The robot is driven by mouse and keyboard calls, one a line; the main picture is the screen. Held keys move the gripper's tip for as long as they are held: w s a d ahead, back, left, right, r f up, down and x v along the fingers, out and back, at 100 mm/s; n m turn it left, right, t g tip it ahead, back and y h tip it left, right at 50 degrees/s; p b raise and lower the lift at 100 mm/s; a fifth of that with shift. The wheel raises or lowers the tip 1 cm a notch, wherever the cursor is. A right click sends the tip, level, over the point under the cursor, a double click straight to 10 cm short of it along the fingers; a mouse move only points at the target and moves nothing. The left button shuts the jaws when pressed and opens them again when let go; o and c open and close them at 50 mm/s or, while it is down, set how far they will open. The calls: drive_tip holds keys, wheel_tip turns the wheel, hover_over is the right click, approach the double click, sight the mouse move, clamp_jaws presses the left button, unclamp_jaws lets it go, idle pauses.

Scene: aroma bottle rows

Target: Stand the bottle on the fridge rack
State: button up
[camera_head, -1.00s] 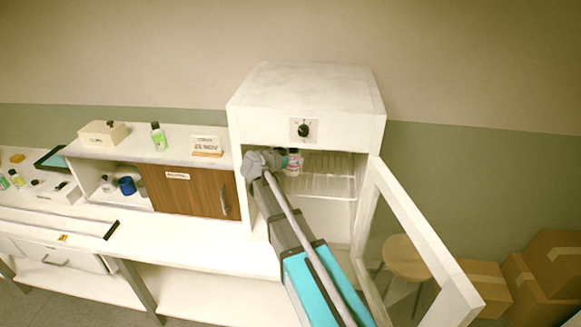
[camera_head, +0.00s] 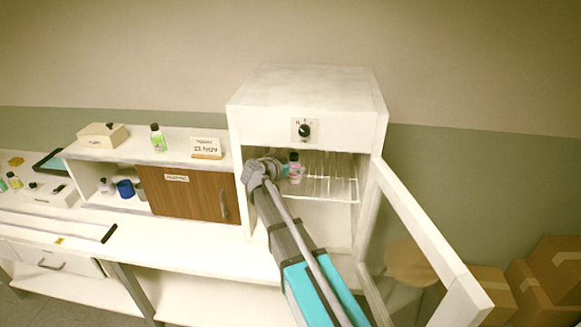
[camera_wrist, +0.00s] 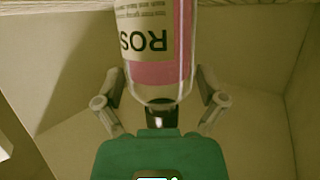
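The bottle (camera_head: 294,173) has a dark cap and a pink-and-white label. It is upright inside the open fridge, at the fridge rack (camera_head: 328,188). Its base is at about rack height; whether it touches the bars is hard to tell. In the wrist view the bottle (camera_wrist: 155,45) shows upside down, with part of its lettering readable and its dark cap towards the palm. My gripper (camera_head: 283,169) reaches in from the left front. Its fingers (camera_wrist: 158,75) lie along both sides of the bottle and appear shut on it; the contact pads are partly hidden.
The fridge door (camera_head: 425,240) stands open at the right. The fridge's left wall is close to my gripper. The rack right of the bottle is clear. A shelf unit with a brown sliding door (camera_head: 185,192) and another bottle (camera_head: 158,138) stands at the left.

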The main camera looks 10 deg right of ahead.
drive_tip(key=shift+r, duration=0.2)
idle(0.4)
drive_tip(key=p+v, duration=0.4)
drive_tip(key=v, duration=0.8)
idle(0.4)
drive_tip(key=shift+f, duration=0.1)
drive_tip(key=s+d+f+n+g+y, duration=0.45)
drive_tip(key=s+d+f, duration=0.4)
drive_tip(key=s, duration=0.25)
drive_tip(key=s+f+n+g+y, duration=0.3)
drive_tip(key=s+n+y, duration=0.3)
drive_tip(key=s, duration=0.5)
drive_tip(key=shift+s+f+g, duration=0.3)
drive_tip(key=shift+s+g, duration=0.1)
drive_tip(key=shift+g, duration=0.15)
